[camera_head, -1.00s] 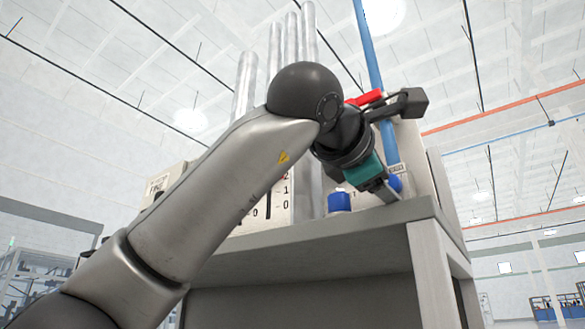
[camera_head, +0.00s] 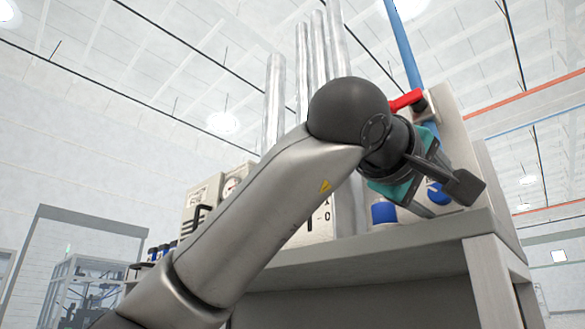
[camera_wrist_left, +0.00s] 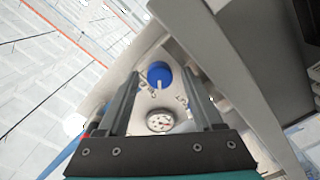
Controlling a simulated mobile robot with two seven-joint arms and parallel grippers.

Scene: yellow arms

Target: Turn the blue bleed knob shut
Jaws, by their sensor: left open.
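The blue bleed knob (camera_wrist_left: 158,73) is round with a pale pointer bar and sits on a light panel in the left wrist view. In the head view a blue knob (camera_head: 438,194) shows partly, behind my left gripper (camera_head: 430,182). In the left wrist view the two grey fingers of my left gripper (camera_wrist_left: 161,78) are apart, one on each side of the knob in the picture. Nothing is held between them. I cannot tell how far the fingertips are from the knob. My right gripper is not in view.
A blue cylinder (camera_head: 384,212) stands on the grey bench (camera_head: 390,240). A red handle (camera_head: 407,100) and a blue pipe (camera_head: 403,45) are close above my wrist. Metal pipes (camera_head: 303,75) rise behind.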

